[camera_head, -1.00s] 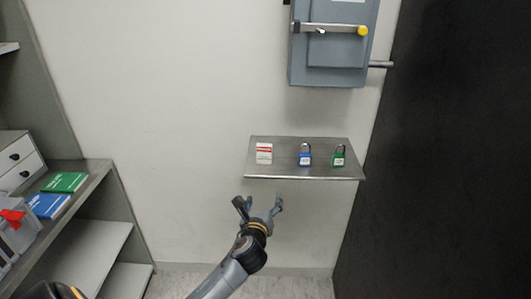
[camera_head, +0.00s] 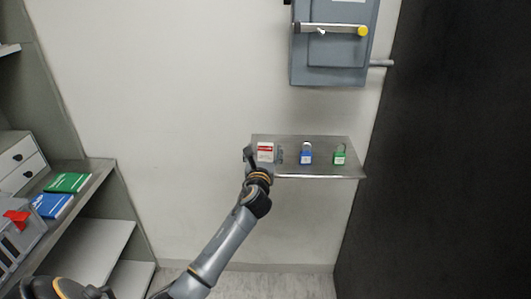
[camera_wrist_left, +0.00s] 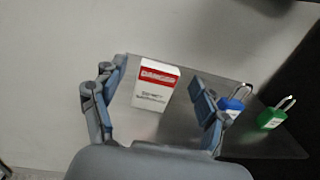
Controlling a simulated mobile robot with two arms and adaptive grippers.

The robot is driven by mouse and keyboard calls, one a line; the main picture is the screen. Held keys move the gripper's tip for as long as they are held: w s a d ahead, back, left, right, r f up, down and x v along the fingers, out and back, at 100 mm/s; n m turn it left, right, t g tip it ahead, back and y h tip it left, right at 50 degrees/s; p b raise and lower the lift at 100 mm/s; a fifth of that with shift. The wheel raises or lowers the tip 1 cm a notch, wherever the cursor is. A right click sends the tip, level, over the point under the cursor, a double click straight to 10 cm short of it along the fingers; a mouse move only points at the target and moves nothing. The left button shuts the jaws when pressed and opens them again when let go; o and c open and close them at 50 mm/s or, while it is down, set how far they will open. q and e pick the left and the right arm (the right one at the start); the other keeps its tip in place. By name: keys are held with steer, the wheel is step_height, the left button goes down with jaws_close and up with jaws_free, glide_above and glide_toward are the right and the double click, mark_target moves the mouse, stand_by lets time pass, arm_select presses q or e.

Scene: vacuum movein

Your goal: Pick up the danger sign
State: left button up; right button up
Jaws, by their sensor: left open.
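The danger sign (camera_head: 265,150) is a small white tag with a red band, at the left end of a metal wall shelf (camera_head: 318,171). In the left wrist view the danger sign (camera_wrist_left: 156,87) lies between the two fingers, with a gap on each side. My left gripper (camera_head: 264,155) is open at the shelf's front left, with one finger on each side of the sign. The left gripper (camera_wrist_left: 158,92) also shows open and empty in the left wrist view. My right gripper is not in view.
A blue padlock (camera_head: 306,154) and a green padlock (camera_head: 339,155) stand right of the sign; the blue one is close to the right finger. A grey electrical box (camera_head: 333,55) hangs above. A shelf unit (camera_head: 98,175) with blue and green books stands at the left.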

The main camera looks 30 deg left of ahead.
mark_target(265, 147)
arm_select(q)
steer(key=x, duration=0.3)
steer(key=shift+w+a+f, duration=0.15)
steer(key=shift+w, duration=0.2)
steer(key=c, duration=1.1)
steer(key=shift+o, duration=0.2)
